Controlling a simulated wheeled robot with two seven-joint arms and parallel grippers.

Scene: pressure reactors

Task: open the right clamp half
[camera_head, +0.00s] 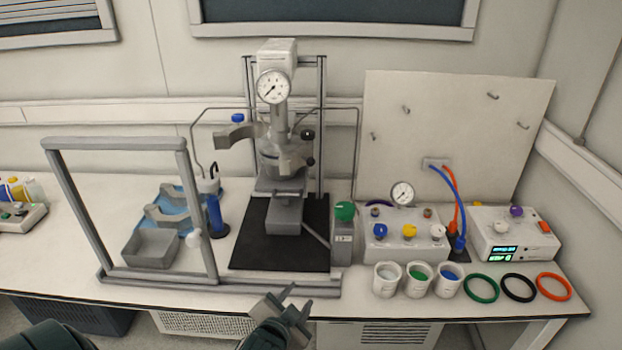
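The pressure reactor (278,140) stands at the back of the bench, with a dial gauge (273,87) on top. A grey curved clamp half (241,133) sticks out to the left of the vessel. The right clamp half (292,162) appears to sit against the front and right of the vessel; I cannot tell whether it is latched. My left gripper (299,298) is at the bench's front edge, well below and in front of the reactor. Its fingers are apart with nothing between them. My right gripper is not in view.
A grey frame (183,200) stands left of the reactor, around a tray (150,250) and blue mat. A valve box (404,230), several beakers and coloured rings (480,289) are at right. The black mat (300,250) before the reactor is mostly clear.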

